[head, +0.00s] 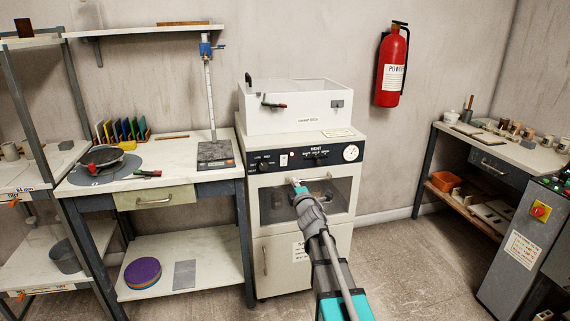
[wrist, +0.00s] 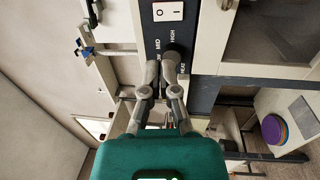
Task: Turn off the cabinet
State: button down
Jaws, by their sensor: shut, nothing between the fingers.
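The cabinet (head: 299,235) is a cream, oven-like unit with a dark control panel (head: 335,157), a glass window and a lower door. A small white rocker switch (head: 284,160) sits on the panel, and it also shows in the wrist view (wrist: 167,11) at the top edge, marked with a line and a circle. My gripper (head: 296,182) is shut and empty, in front of the cabinet around the window's top edge.
A white box (head: 290,118) stands on the cabinet. A grey control box with a red button (head: 541,211) is on the right. The floor right of the cabinet is clear.

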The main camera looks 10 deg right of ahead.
aim_at(284, 157)
jog(key=w, duration=0.4)
jog(key=w+r+p, duration=0.1)
jog(key=w, duration=0.9)
jog(key=shift+a+r+p, duration=0.25)
jog(key=shift+r+p, duration=0.1)
jog(key=shift+w+r, duration=0.1)
jog(key=shift+w, duration=0.1)
jog(key=shift+s, duration=0.15)
jog(key=s+r+p, duration=0.1)
jog(key=s+p, duration=0.1)
jog(key=s, duration=1.1)
jog(key=shift+s+d+r, duration=0.3)
jog(key=shift+s+r, duration=0.05)
